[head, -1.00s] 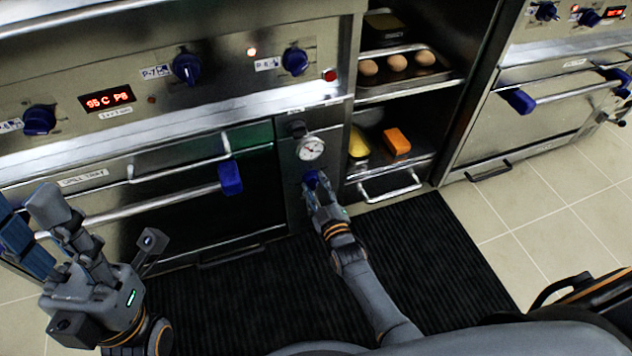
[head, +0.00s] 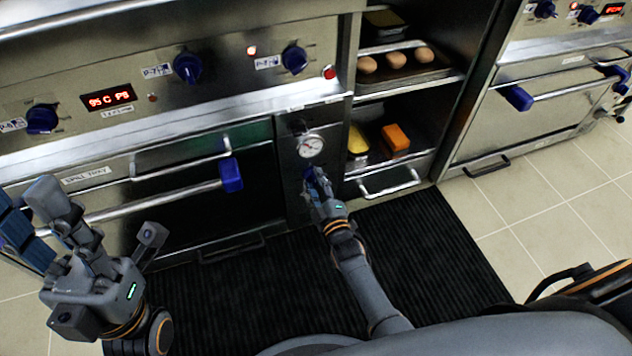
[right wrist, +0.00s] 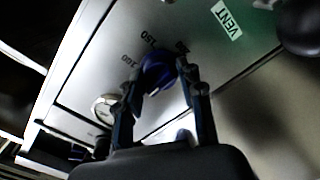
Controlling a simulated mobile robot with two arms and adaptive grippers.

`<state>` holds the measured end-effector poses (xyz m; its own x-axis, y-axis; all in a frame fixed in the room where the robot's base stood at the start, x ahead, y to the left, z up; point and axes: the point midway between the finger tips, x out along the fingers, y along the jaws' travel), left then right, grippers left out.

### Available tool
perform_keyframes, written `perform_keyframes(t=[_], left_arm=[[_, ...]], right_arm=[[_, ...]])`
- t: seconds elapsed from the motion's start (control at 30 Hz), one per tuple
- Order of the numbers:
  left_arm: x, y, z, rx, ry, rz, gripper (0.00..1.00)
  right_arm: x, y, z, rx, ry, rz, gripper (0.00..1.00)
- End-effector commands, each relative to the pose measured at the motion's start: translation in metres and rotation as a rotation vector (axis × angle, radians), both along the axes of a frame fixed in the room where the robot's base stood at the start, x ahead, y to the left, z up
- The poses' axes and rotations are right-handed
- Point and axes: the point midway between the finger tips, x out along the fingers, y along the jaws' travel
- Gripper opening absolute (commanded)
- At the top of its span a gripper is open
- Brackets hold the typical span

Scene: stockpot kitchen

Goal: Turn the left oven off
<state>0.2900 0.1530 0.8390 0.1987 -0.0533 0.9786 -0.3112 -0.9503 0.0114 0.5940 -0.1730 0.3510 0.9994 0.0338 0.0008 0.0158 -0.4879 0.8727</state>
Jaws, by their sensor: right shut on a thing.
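The left oven (head: 130,150) fills the left of the head view, with a lit red display (head: 109,98) and blue knobs on its front. On the narrow panel at its right, below a round gauge (head: 310,146), my right gripper (head: 318,186) is shut on a blue knob, mostly hidden by the fingers there. In the right wrist view the blue knob (right wrist: 157,74) sits between the fingertips, with dial numbers on the panel around it. My left gripper (head: 45,225) hangs at the lower left, its fingers spread apart and nothing seen between them.
An open shelf with eggs (head: 396,58) and an orange block (head: 396,138) stands right of the panel. A second oven (head: 535,110) is farther right. A black ribbed mat (head: 430,250) covers the floor in front. Long door handles stick out near my left gripper.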

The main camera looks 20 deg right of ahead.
Motion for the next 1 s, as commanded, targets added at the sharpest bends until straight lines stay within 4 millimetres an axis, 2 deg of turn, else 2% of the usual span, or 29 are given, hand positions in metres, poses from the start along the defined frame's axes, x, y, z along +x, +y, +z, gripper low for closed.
perform_keyframes(t=[0.23,0.27,0.37,0.67,0.77,0.87,1.0], left_arm=[[0.0,0.0,0.0,0.0,0.0,0.0,0.4],[0.0,0.0,0.0,0.0,0.0,0.0,0.4],[0.0,0.0,0.0,0.0,0.0,0.0,0.4],[-0.001,0.001,0.002,-0.003,-0.007,0.003,0.4],[0.0,0.001,0.002,-0.003,-0.007,0.003,0.4],[0.0,0.001,0.001,-0.002,-0.005,0.002,0.4],[0.0,0.001,0.001,-0.002,-0.004,0.002,0.4]], right_arm=[[0.0,0.001,-0.001,-0.004,0.002,0.002,0.06],[0.0,0.001,-0.001,-0.005,0.002,0.002,0.4],[0.0,0.001,-0.001,-0.004,0.002,0.002,0.6],[-0.001,0.0,0.0,-0.002,0.001,0.0,0.61],[-0.007,0.0,-0.002,-0.002,0.003,0.001,0.61],[-0.02,-0.001,-0.002,-0.002,0.004,0.0,0.61],[-0.05,-0.002,-0.002,-0.002,0.004,0.0,0.61]])
